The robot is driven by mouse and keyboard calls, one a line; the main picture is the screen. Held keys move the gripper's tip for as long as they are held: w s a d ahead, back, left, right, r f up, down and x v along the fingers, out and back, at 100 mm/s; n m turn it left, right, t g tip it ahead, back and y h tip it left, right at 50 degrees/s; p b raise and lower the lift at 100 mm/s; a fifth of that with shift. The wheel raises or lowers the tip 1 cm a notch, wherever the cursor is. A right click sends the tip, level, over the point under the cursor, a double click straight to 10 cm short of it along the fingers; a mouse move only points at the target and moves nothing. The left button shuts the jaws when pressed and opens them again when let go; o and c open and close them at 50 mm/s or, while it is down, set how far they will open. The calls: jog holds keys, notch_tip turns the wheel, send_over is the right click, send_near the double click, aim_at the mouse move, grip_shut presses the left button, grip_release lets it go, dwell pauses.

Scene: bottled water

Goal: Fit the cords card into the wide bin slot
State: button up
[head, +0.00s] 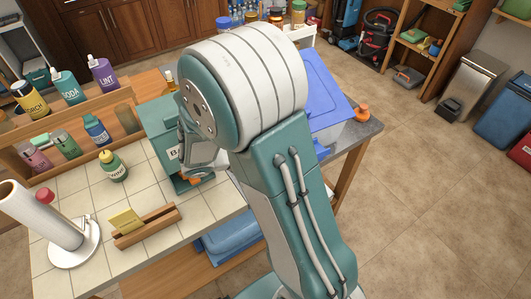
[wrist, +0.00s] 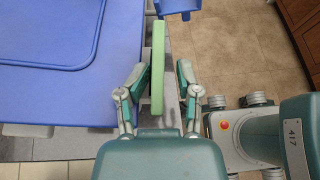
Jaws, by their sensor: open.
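My gripper (wrist: 158,80) is open in the wrist view, with one finger on each side of a narrow light-green piece (wrist: 158,60). That piece is seen edge-on, with a small gap at each finger, and I cannot read any wording on it. In the head view my arm hides most of the gripper and this piece. A yellow card (head: 125,221) stands in a wooden holder (head: 148,229) on the tiled top. A teal box (head: 163,116) with a partly covered label stands behind my arm. I cannot make out a slot on it.
A blue-lidded container (head: 325,90) is right of my arm; its lid (wrist: 50,40) fills the wrist view's left. A paper towel roll (head: 38,215), a green bottle (head: 113,166) and a bottle rack (head: 70,110) are at left.

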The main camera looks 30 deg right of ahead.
jog(key=shift+a+f, duration=0.1)
jog(key=v, duration=1.2)
